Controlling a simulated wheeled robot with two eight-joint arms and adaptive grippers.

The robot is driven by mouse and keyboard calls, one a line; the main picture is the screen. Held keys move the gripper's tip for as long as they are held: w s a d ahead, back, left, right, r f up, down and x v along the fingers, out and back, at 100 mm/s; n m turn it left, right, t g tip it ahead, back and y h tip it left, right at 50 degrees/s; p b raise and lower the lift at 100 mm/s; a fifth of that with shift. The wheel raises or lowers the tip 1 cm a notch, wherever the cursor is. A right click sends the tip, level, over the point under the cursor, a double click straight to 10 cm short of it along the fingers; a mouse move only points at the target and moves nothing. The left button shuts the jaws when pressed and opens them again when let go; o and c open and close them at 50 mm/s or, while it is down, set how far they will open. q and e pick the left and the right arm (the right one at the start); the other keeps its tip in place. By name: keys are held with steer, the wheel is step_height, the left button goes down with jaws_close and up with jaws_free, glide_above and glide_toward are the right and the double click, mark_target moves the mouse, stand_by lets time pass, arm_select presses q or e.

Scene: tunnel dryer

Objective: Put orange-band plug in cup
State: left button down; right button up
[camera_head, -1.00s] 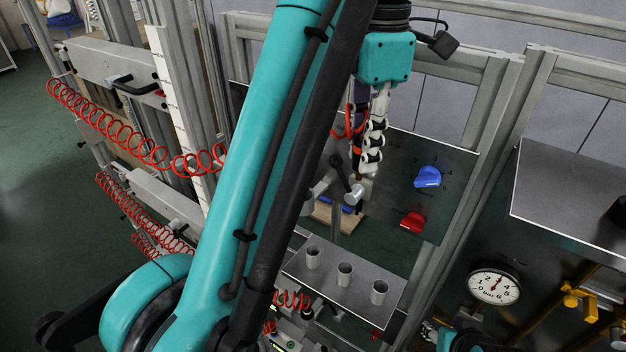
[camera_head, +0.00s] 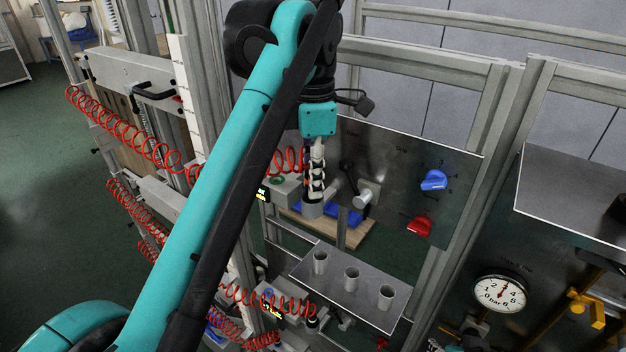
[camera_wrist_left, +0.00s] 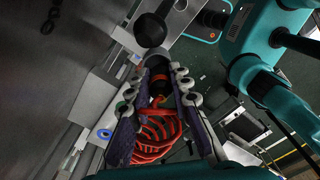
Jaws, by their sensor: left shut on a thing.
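My left gripper (camera_head: 315,178) hangs pointing down in front of the metal panel, above and slightly left of the cups. A red coiled hose (camera_wrist_left: 155,135) shows between and below the fingers. In the head view the fingers mostly hide the plug; a grey cylinder (camera_head: 313,210) shows just under their tips, and I cannot tell whether it belongs to the plug. Three open grey cups (camera_head: 320,262), (camera_head: 351,279), (camera_head: 386,297) stand upright on a metal shelf (camera_head: 345,300).
A grey stub (camera_head: 366,196) sticks out right of my gripper. A blue knob (camera_head: 433,180) and a red knob (camera_head: 419,226) sit on the panel (camera_head: 400,150). Red coiled hoses (camera_head: 265,300) run left of the shelf. A pressure gauge (camera_head: 500,293) is at the right.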

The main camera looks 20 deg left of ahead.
arm_select(q)
steer(key=shift+w+f, duration=0.35)
steer(key=shift+w, duration=0.05)
steer(key=shift+s+f, duration=0.25)
steer(key=shift+s, duration=0.05)
steer(key=shift+f+b, duration=0.3)
steer(key=shift+f, duration=0.05)
steer(key=c, duration=1.4)
jaws_free()
arm_select(e)
steer(key=shift+w+f, duration=0.15)
steer(key=shift+f, duration=0.2)
